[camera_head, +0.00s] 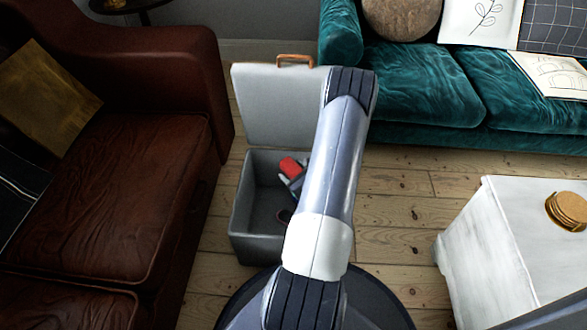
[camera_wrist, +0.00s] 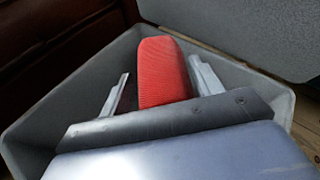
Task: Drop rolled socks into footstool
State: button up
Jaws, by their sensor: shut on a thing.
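The footstool (camera_head: 240,207) is a grey storage box with its lid (camera_head: 277,105) raised at the back, a tan handle on the lid's top edge. The rolled socks (camera_head: 290,166) are a red ribbed bundle; they also show in the wrist view (camera_wrist: 161,72). My gripper (camera_head: 298,178) is shut on the rolled socks, with a finger on each side of them. The gripper and socks are over the footstool's open inside, within its rim as seen from above. My arm hides the footstool's right part. The socks' height above its bottom is hard to tell.
A brown leather sofa (camera_head: 120,170) stands close on the left. A teal sofa (camera_head: 430,85) with cushions is behind on the right. A white table (camera_head: 510,250) with round coasters (camera_head: 567,209) is at the right. Bare floorboards (camera_head: 395,200) lie between.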

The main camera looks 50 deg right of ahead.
jog(key=shift+f+b, duration=0.3)
jog(key=shift+f, duration=0.65)
jog(key=o, duration=1.1)
jog(key=shift+c, duration=0.2)
jog(key=p+v, duration=0.3)
jog(key=v, duration=0.7)
jog(key=shift+s+r, duration=0.2)
jog(key=shift+s, duration=0.1)
jog(key=shift+a, duration=0.1)
